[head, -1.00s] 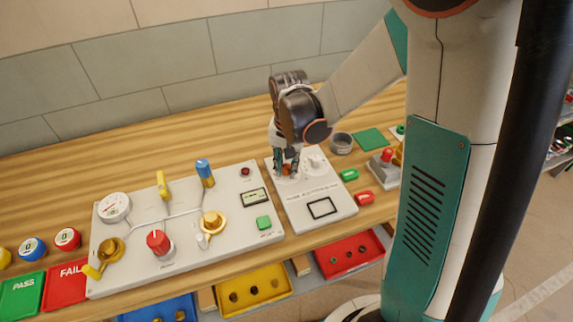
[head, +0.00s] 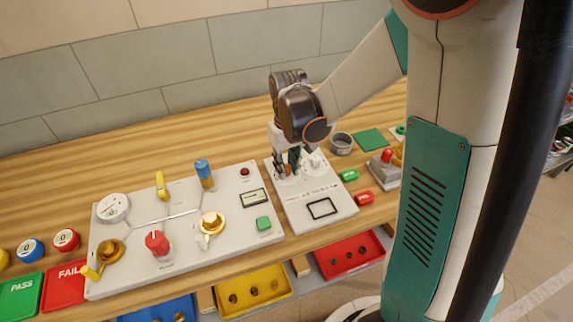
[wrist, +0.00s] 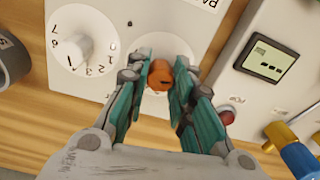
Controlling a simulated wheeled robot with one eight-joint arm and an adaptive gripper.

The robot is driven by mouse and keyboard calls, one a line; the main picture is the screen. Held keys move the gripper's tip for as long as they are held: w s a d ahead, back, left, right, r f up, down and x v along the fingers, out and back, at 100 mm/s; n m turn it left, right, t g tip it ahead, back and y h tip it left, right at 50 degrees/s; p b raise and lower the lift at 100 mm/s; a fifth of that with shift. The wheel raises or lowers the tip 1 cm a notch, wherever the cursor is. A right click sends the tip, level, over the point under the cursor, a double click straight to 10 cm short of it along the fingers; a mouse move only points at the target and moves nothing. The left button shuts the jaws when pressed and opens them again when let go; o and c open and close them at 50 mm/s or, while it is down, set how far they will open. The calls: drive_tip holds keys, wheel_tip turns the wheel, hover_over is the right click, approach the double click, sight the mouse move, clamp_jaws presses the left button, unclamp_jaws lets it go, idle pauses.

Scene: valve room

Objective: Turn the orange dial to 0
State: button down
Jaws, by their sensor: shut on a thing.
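The orange dial (wrist: 160,75) shows between the two teal fingers of my gripper (wrist: 158,82) in the wrist view. The fingers are shut on it from both sides. A dark line shows on its top, but the scale around it is too faint or covered to read. In the head view my gripper (head: 287,166) points down at the upper part of the smaller light panel (head: 296,211), and the dial is mostly hidden by the fingers.
A white dial (wrist: 75,50) with printed numbers sits close beside the orange one on the same panel. The larger panel (head: 133,246) with valves and a gauge (head: 113,207) lies to the left. Green (head: 349,175) and red (head: 364,198) pieces lie along the right edge.

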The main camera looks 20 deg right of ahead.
sight(287, 167)
idle(0.4)
drive_tip(key=c, duration=1.4)
unclamp_jaws()
drive_tip(key=shift+o, duration=0.2)
wheel_tip(287, 167, up, 12)
drive_tip(key=shift+d, duration=0.1)
drive_tip(key=s+r+t, duration=0.2)
drive_tip(key=s+t, duration=0.1)
drive_tip(key=s, duration=0.4)
drive_tip(key=s+r+m+t, duration=0.1)
drive_tip(key=s+t, duration=0.3)
drive_tip(key=s, duration=0.4)
drive_tip(key=shift+r, duration=0.9)
